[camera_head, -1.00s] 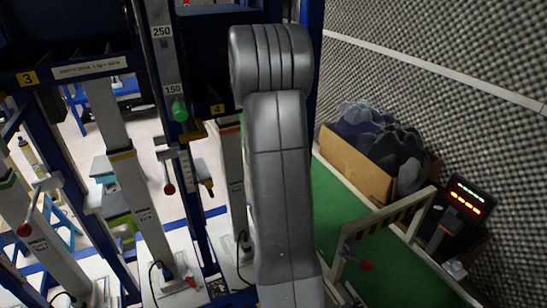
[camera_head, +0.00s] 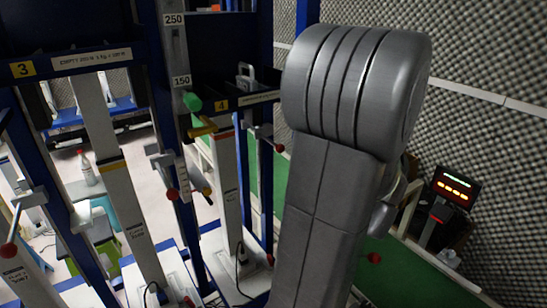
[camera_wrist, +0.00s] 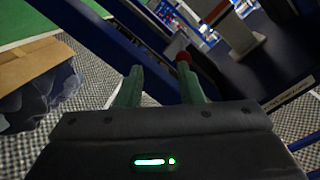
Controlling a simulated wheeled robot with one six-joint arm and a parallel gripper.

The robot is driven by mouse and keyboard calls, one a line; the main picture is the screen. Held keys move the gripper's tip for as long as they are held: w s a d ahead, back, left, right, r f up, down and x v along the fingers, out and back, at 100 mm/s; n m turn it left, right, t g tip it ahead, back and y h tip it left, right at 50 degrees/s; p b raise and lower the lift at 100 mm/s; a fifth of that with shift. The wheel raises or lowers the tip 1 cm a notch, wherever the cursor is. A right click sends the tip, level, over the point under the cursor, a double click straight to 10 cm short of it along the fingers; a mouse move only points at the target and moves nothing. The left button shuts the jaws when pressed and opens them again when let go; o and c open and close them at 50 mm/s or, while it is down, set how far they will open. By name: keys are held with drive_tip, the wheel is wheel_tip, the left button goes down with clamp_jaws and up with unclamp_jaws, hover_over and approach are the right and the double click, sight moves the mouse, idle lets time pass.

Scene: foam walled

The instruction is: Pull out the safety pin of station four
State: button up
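The yellow label 4 (camera_head: 222,106) of station four sits on the dark crossbeam in the head view. Below it stands a pale post (camera_head: 228,180). A red ball knob (camera_head: 279,148) on a small grey lever is right of this post; I cannot tell whether it is the safety pin. In the wrist view my gripper (camera_wrist: 160,88) is open, its two green fingers apart with nothing between them. A red knob (camera_wrist: 183,57) shows just beyond the right finger, seemingly not gripped. In the head view my arm hides the gripper.
Station three, with yellow label 3 (camera_head: 23,69), is at the left. A green handle (camera_head: 191,101) and a yellow lever (camera_head: 203,127) stick out beside station four. A lit display (camera_head: 454,188) stands at the right by the foam wall. A cardboard box (camera_wrist: 40,65) shows in the wrist view.

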sight(282, 150)
drive_tip(key=shift+t+y, duration=0.5)
drive_tip(key=w+a+r, duration=0.1)
drive_tip(key=w+a, duration=0.1)
drive_tip(key=w, duration=0.1)
drive_tip(key=w+a+r+p, duration=0.1)
drive_tip(key=w+a, duration=0.1)
drive_tip(key=w, duration=0.1)
drive_tip(key=w+a+r+p, duration=0.1)
drive_tip(key=w+a, duration=0.2)
drive_tip(key=shift+w+r, duration=0.1)
drive_tip(key=shift+r, duration=0.05)
drive_tip(key=shift+c, duration=0.2)
clamp_jaws()
